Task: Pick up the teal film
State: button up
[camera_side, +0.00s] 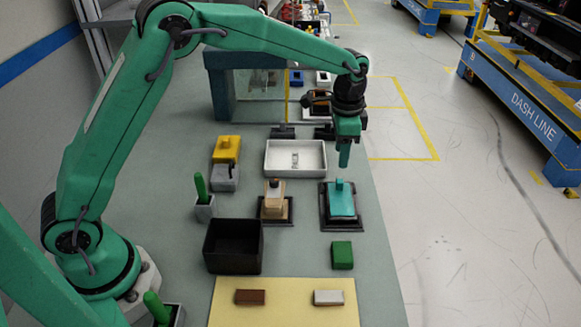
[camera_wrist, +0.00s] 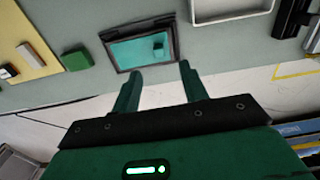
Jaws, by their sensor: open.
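The teal film (camera_side: 341,202) is a flat teal piece with a small raised tab, lying in a dark tray (camera_side: 325,222) at the right of the work table. In the wrist view, the teal film (camera_wrist: 130,50) shows inside its dark frame, just beyond my fingertips. My gripper (camera_side: 344,160) hangs above the far side of the film, apart from it. In the wrist view my gripper (camera_wrist: 161,70) has its two fingers spread with nothing between them.
A tan piece (camera_side: 275,205) on a dark base stands left of the film, with a white tray (camera_side: 295,158) behind. A green block (camera_side: 342,255) lies in front. A black bin (camera_side: 233,247) stands front left. A yellow mat (camera_side: 285,292) holds brown and white blocks.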

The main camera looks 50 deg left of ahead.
aim_at(340, 180)
jog(key=shift+w+d+f, duration=0.25)
jog(key=shift+f, duration=1.6)
jog(key=shift+s+f, duration=0.15)
jog(key=shift+f, duration=2.4)
grip_shut()
